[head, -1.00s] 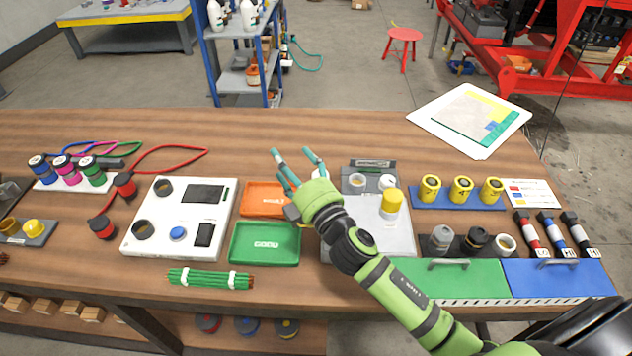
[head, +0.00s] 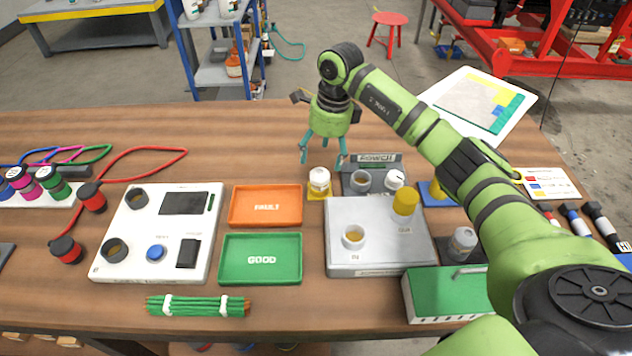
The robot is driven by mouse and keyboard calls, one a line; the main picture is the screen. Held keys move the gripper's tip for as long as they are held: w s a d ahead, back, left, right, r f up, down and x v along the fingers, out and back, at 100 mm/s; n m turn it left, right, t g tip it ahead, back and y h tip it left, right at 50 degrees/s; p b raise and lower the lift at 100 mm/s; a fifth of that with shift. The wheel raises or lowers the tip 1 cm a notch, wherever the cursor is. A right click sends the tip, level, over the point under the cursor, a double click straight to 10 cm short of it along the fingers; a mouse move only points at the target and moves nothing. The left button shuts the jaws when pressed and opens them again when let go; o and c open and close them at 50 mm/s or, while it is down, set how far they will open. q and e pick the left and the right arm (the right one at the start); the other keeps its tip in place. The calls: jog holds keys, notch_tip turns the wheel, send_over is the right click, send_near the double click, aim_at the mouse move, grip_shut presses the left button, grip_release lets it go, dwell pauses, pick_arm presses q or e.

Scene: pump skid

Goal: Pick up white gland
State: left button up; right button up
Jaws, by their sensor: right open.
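A small white fitting (head: 319,180), which looks like the white gland, stands upright on a yellow base (head: 318,193) on the table, to the right of the orange tray. My right gripper (head: 321,160) points down just behind and above it, teal fingers spread apart and nothing between them. I cannot tell whether a fingertip touches anything. A grey fitting (head: 463,243) stands in a dark holder at the right; the rest of that row is hidden by my right arm. My left gripper is out of view.
The orange FAULT tray (head: 238,222) and green GOOD tray (head: 225,278) lie empty at the left. A grey fixture (head: 380,262) with a yellow cylinder (head: 405,202) stands at the right, a POWER box (head: 375,159) behind it. Bare table lies behind the trays.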

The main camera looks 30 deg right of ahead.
aim_at(320, 171)
jog(key=shift+s+d+f, duration=0.1)
jog(key=shift+f, duration=0.2)
jog(key=f+p, duration=0.1)
jog(key=f, duration=0.2)
jog(key=a+f+p, duration=0.1)
jog(key=f, duration=0.1)
jog(key=shift+f+p, duration=0.2)
jog(key=shift+p, duration=0.1)
jog(key=shift+f, duration=0.4)
jog(key=c, duration=1.3)
